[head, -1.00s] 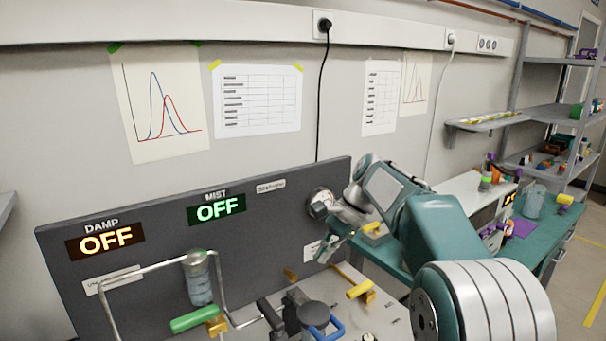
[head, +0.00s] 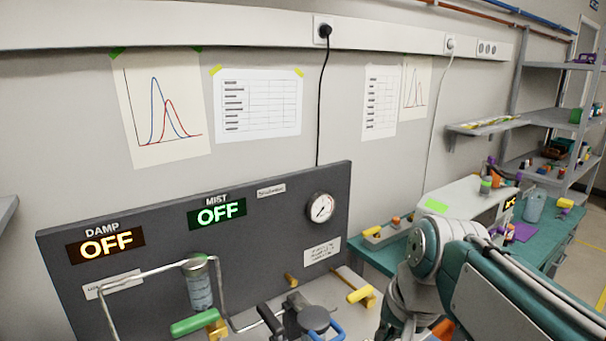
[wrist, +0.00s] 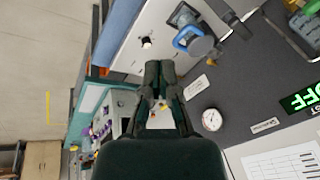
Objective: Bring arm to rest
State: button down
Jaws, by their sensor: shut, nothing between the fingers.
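My arm (head: 450,260) is folded at the lower right of the head view, beside the machine's panel. My gripper (wrist: 159,72) shows in the wrist view, with its two dark fingers closed together and nothing between them. In the head view the gripper's fingertips are not clearly visible. The grey panel (head: 150,285) carries a DAMP sign (head: 105,242) and a MIST sign (head: 216,211), both reading OFF. A round gauge (head: 321,207) on it is in full view.
A teal bench (head: 545,235) and shelves (head: 550,115) are at the right. Free floor shows at the far right.

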jog(key=s+d+f+n+t+h, duration=0.1)
jog(key=s+d+f+n+t, duration=0.1)
jog(key=s+f, duration=0.3)
jog(key=s+d+n, duration=0.1)
jog(key=s, duration=0.3)
jog(key=shift+d+f+n+h, duration=0.2)
jog(key=shift+f+n+h, duration=0.05)
jog(key=shift+n+h, duration=0.15)
dwell(0.4)
